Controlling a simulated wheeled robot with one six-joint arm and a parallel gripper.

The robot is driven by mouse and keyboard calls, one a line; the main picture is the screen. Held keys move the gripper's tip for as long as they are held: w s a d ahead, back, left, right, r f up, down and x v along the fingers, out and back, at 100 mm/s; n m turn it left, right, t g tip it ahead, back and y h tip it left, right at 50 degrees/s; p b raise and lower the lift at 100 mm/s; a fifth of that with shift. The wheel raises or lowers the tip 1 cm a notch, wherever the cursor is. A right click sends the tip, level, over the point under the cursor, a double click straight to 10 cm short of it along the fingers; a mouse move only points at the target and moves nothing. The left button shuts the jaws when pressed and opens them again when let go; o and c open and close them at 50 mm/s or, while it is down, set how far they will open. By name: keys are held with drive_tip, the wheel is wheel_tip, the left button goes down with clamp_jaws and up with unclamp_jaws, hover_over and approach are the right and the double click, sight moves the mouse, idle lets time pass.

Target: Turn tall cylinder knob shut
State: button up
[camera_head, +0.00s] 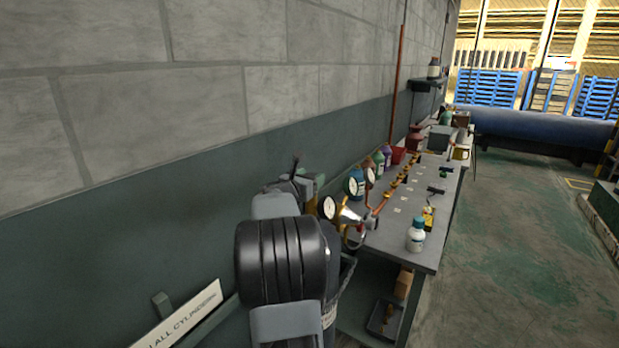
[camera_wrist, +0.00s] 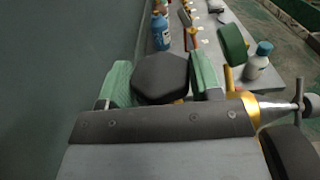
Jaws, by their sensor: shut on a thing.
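A black, faceted knob (camera_wrist: 160,77) sits in the middle of the wrist view. My gripper (camera_wrist: 160,70) has one green-padded finger on each side of it and is shut on it. In the head view my gripper (camera_head: 302,183) is close to the wall, mostly behind my own arm, and the knob cannot be made out there. A dark tall cylinder (camera_head: 330,312) with a white label stands below, largely hidden by my arm. Brass fittings (camera_wrist: 250,106) lie just right of my gripper in the wrist view. How far the knob is turned cannot be told.
A white-faced gauge (camera_head: 327,207) sits close to the right of my gripper. A grey bench (camera_head: 395,238) with bottles and fittings runs along the wall; a white bottle (camera_head: 416,235) stands near its front edge. A sign (camera_head: 185,325) is at lower left. Floor right of the bench is clear.

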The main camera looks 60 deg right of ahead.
drive_tip(key=m+g+p, duration=0.1)
drive_tip(key=g, duration=0.1)
drive_tip(key=m+g+y+p, duration=0.1)
drive_tip(key=m+g+p, duration=0.1)
drive_tip(key=g, duration=0.1)
drive_tip(key=m+g+p, duration=0.1)
drive_tip(key=g, duration=0.1)
drive_tip(key=shift+w+d+r+m+y+p, duration=0.1)
drive_tip(key=shift+w+r+m+y+p, duration=0.1)
drive_tip(key=shift+r+m+y+p, duration=0.15)
drive_tip(key=m+g+y+p, duration=0.2)
drive_tip(key=m+g+p, duration=0.1)
drive_tip(key=g, duration=0.1)
drive_tip(key=shift+f, duration=0.2)
drive_tip(key=shift+f+m+g+y+p, duration=0.1)
drive_tip(key=shift+m+g+y+p, duration=0.25)
drive_tip(key=shift+g+y+p, duration=0.15)
drive_tip(key=o, duration=0.8)
drive_tip(key=shift+d, duration=0.15)
drive_tip(key=shift+c, duration=0.2)
drive_tip(key=shift+o, duration=0.8)
